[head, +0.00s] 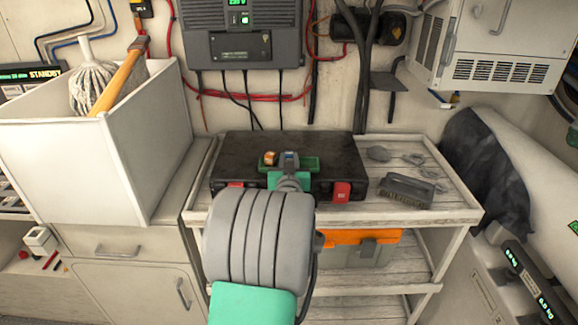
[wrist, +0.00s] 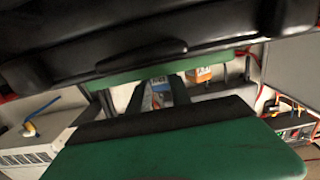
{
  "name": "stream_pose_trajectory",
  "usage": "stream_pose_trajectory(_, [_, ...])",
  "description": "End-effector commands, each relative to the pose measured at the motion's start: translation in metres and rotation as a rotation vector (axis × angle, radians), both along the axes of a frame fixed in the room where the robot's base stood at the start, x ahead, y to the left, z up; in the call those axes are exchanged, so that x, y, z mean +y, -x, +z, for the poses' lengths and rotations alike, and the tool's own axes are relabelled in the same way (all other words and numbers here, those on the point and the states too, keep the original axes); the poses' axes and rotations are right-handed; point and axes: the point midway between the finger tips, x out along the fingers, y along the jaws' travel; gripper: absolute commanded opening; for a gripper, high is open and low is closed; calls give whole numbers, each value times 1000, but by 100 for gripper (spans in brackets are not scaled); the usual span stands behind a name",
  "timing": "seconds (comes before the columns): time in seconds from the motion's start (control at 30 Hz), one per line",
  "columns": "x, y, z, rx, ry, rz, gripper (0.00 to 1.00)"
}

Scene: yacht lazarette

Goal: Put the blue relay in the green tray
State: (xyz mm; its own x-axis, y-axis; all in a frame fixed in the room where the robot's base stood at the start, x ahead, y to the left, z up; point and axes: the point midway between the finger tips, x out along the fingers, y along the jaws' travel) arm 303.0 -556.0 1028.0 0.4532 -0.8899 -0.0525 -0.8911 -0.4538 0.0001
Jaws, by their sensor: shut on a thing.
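The green tray (head: 309,163) lies on top of a black case and shows as a green strip in the wrist view (wrist: 215,61). The blue relay (head: 291,156) is between the fingers of my gripper (head: 290,166), which is shut on it. The relay overlaps the tray in the head view; I cannot tell whether it touches the tray floor. In the wrist view the blue relay (wrist: 160,86) shows between the two dark fingers (wrist: 159,94). An orange relay (head: 270,158) sits at the tray's left part, beside the blue one.
The black case (head: 235,150) rests on a wooden cart (head: 455,207). A brush (head: 405,191) and grey pieces (head: 379,154) lie to its right. A grey power unit (head: 241,40) with cables hangs behind. A white bin (head: 70,165) with a mop stands left.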

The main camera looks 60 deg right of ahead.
Motion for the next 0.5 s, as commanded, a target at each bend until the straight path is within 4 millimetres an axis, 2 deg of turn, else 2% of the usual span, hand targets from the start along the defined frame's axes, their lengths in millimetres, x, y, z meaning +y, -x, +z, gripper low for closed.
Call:
stream_pose_trajectory(0.37, [0,0,-3,-1,3,0,0])
stream_pose_trajectory(0.4, [0,0,-2,-1,2,0,27])
stream_pose_trajectory(0.5, [0,0,-1,-1,2,0,34])
